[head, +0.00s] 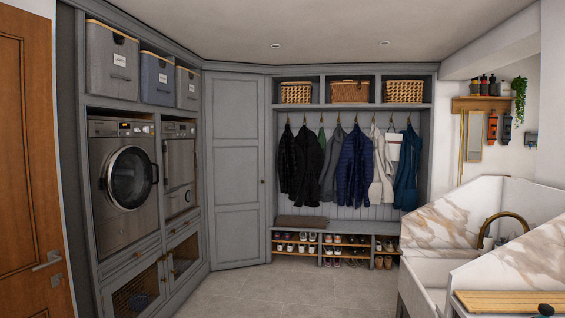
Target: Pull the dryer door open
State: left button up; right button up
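Two steel front-loading machines are built into the grey cabinets on the left. The nearer machine (100,150) has a round dark glass door (130,178) with a dark handle on its right side; this door looks shut. The farther machine (180,150) is seen at a steep angle, and its door also looks shut, with a vertical bar at its left. I cannot tell from labels which one is the dryer. Neither of my grippers is in view.
The tiled floor (235,290) in front of the machines is clear. Low mesh-front doors (140,290) sit below them. A wooden door (25,150) stands at the near left. A marble-backed sink (430,270) is at the right, and a shoe bench (345,227) at the back.

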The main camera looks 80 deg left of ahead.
aim_at(178, 154)
jog(key=u, duration=3.3)
jog(key=i+z, duration=0.2)
jog(key=i, duration=4.65)
jog(key=i+l+u, duration=0.15)
jog(key=i+u, duration=0.2)
jog(key=i, duration=0.15)
jog(key=i+l+u, duration=0.3)
jog(key=i, duration=0.2)
